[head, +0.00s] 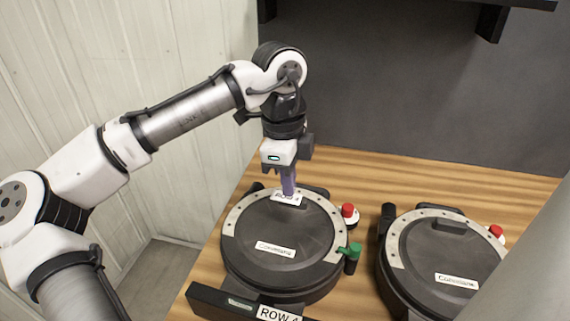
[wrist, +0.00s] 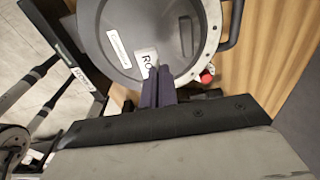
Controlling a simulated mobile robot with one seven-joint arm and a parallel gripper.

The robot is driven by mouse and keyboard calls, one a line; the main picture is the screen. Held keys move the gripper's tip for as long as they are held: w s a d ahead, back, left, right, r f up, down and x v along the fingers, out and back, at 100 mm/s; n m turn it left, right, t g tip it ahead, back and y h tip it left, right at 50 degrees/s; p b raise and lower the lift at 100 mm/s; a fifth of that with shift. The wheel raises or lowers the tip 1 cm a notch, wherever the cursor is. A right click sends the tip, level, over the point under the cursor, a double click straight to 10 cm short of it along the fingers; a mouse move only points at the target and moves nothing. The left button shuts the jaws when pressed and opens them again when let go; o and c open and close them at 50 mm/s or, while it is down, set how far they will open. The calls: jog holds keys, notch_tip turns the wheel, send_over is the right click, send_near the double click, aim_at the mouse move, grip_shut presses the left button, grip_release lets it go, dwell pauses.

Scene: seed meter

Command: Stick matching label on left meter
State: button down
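The left meter (head: 318,265) is a round dark-lidded unit with a pale dotted ring, and it fills the top of the wrist view (wrist: 106,62). A white ROW 4 label (head: 289,197) lies at the back of its lid, under my fingertips; it is partly hidden by them in the wrist view (wrist: 146,58). My gripper (head: 289,190) points down with its purple fingers close together on the label; they also show in the wrist view (wrist: 158,84). Whether the label touches the lid is hard to tell. A ROW 4 plate (head: 279,314) is on the bar before this meter.
A second meter (head: 440,258) stands to the right, partly hidden by a grey post (head: 535,262). A red knob (head: 348,211) and a green-handled valve (head: 353,254) sit at the left meter's right side. A dark wall panel rises behind the wooden table (head: 372,177).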

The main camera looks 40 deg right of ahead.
aim_at(289, 222)
jog(key=shift+f+b, duration=0.75)
jog(key=shift+b, duration=0.1)
notch_tip(289, 222, down, 4)
jog(key=b, duration=0.4)
jog(key=shift+r, duration=0.15)
jog(key=shift+f, duration=0.95)
jog(key=shift+f+b, duration=0.35)
jog(key=shift+f, duration=0.15)
jog(key=c, duration=1.6)
grip_release()
jog(key=shift+r, duration=0.1)
